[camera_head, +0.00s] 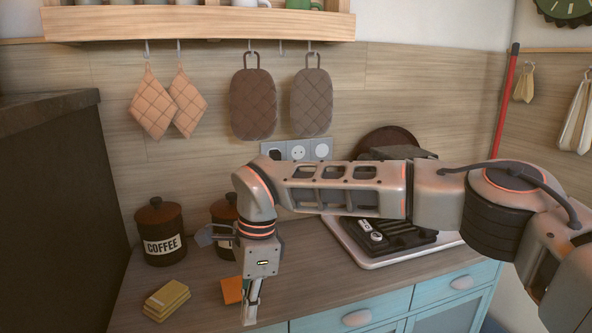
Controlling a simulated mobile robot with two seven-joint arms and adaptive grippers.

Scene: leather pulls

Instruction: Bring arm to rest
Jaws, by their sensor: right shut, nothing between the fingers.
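My right arm (350,190) reaches in from the right across the counter (200,270). Its wrist bends down, and my right gripper (249,318) points downward over the front edge of the counter. The gripper is shut with nothing in it. My left gripper is not in view.
A coffee canister (161,232) stands at the left, with a second canister (224,212) partly hidden by my wrist. Yellow sponges (167,300) and an orange block (232,290) lie near the front. A tray (400,258) with dark items lies behind my arm. Pot holders (253,103) hang on the wall.

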